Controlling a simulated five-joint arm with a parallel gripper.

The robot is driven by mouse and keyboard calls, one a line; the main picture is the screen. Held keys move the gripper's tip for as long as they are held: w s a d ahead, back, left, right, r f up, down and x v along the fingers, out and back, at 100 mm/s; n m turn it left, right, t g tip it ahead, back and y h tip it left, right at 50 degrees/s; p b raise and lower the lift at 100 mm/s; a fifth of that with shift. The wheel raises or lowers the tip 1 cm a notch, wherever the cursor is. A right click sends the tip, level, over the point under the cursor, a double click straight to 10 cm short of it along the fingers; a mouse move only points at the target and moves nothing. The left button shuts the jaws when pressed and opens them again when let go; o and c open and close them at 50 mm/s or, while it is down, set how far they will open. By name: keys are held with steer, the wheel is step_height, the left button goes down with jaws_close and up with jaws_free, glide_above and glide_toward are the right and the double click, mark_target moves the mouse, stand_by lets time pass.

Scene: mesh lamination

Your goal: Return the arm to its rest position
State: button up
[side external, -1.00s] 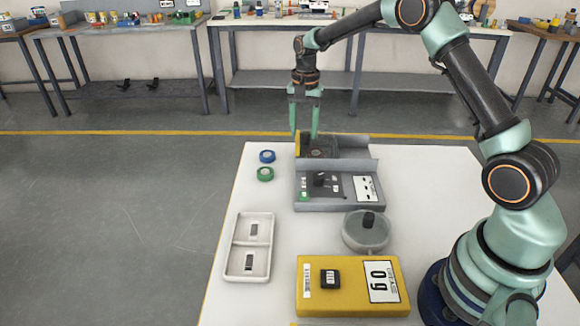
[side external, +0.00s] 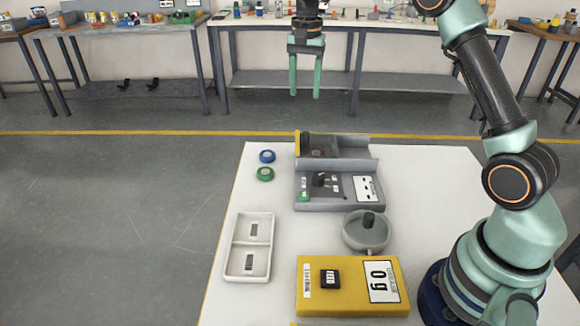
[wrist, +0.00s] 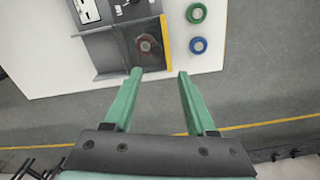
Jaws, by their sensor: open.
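My gripper (side external: 305,94) is open and empty, with its two green fingers pointing down. It hangs well above and behind the far edge of the white table (side external: 430,180). In the wrist view my gripper (wrist: 158,73) has its fingers apart, with only the table's edge and the floor beyond them. Below it stands the grey machine (side external: 338,205), which has a yellow strip on its left side. A small round reddish piece lies in the machine's far bay (wrist: 147,43), and nothing in my gripper touches it.
A blue ring (side external: 267,156) and a green ring (side external: 265,174) lie left of the machine. Workbenches line the back wall. The air around my gripper is clear.

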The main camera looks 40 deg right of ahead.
steer(key=shift+r, duration=0.1)
steer(key=s+a+r+n+t, duration=0.2)
steer(key=s+a+r+n, duration=0.2)
steer(key=s, duration=0.4)
steer(key=s+a+r+n+t, duration=0.2)
steer(key=s+a+r+n, duration=0.15)
steer(key=s, duration=0.45)
steer(key=s+a+f+n+t, duration=0.1)
steer(key=s+f+n, duration=0.3)
steer(key=s, duration=0.2)
steer(key=shift+s+a+t, duration=0.3)
steer(key=shift+s, duration=0.1)
steer(key=shift+n, duration=0.25)
